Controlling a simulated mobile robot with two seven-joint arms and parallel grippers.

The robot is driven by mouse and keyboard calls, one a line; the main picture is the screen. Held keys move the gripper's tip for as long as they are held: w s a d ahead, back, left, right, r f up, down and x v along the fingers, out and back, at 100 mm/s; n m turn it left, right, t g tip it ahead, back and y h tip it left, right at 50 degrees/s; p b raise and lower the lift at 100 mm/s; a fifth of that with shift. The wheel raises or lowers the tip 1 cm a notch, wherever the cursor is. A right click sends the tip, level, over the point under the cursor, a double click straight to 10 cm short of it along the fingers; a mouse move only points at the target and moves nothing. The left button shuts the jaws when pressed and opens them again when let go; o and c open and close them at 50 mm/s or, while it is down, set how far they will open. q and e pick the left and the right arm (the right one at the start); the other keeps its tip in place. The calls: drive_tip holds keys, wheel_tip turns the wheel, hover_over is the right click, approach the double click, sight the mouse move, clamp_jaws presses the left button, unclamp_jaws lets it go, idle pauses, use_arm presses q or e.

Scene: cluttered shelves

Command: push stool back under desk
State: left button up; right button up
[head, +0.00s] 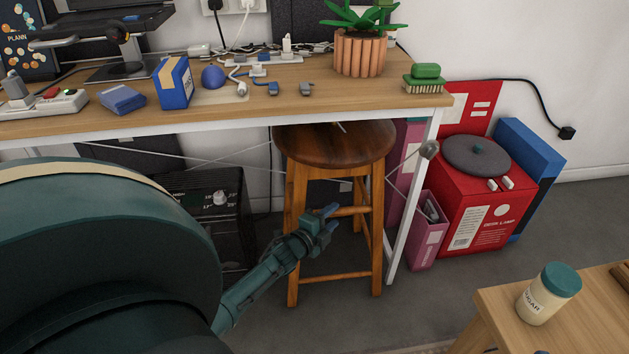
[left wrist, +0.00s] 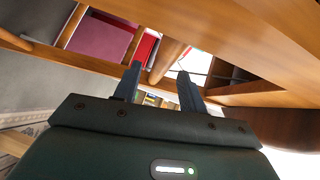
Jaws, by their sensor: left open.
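The wooden stool (head: 335,150) stands upright at the front edge of the desk (head: 300,98), right of its middle. The back of its round seat lies under the desk top and the front part sticks out. My left gripper (head: 329,219) is open and empty, in front of the stool's legs below the seat, by a front rung. In the left wrist view the open fingers (left wrist: 157,82) point at the stool's wooden legs and rungs (left wrist: 170,58). I cannot tell whether they touch. My right gripper is not in view.
A black heater-like box (head: 205,215) stands under the desk, left of the stool. A red box (head: 480,195) and a pink magazine file (head: 428,230) stand right of the desk leg (head: 412,200). A low table (head: 560,315) with a sugar jar (head: 548,293) is at front right.

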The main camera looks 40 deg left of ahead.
use_arm(q)
drive_tip(key=s+r+p, duration=0.1)
drive_tip(key=s+p, duration=0.2)
drive_tip(key=s, duration=0.6)
drive_tip(key=shift+s+d+r, duration=0.2)
drive_tip(key=shift+s+d, duration=0.1)
drive_tip(key=shift+s, duration=0.05)
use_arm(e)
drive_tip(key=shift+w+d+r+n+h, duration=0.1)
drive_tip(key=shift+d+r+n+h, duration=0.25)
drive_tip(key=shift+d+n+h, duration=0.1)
